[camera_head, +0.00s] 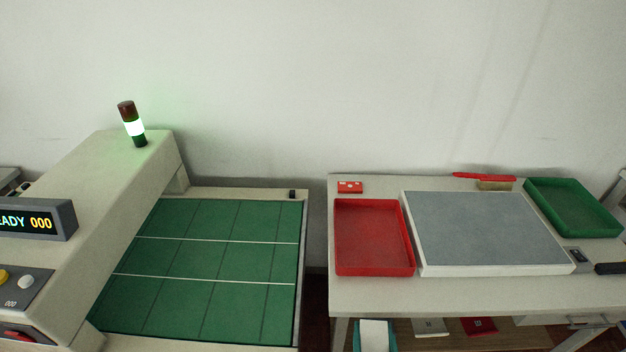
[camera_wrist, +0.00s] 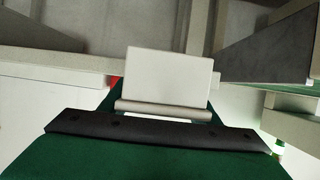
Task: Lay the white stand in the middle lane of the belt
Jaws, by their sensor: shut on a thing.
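In the wrist view my gripper (camera_wrist: 163,97) is shut on the white stand (camera_wrist: 170,72), a pale flat plate with a rounded roll along its lower edge. The stand is held between the fingers, in front of a dark bar; its far side is hidden. In the head view the green belt (camera_head: 207,257) lies at the left. Two white lines part it into three lanes, and the middle lane (camera_head: 200,261) is bare. My gripper cannot be made out for sure in the head view.
A beige machine housing (camera_head: 110,185) with a lit lamp (camera_head: 133,126) stands left of the belt. The table at right bears a red tray (camera_head: 373,270), a grey-topped board (camera_head: 490,230) and a green tray (camera_head: 575,205). A gap parts belt and table.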

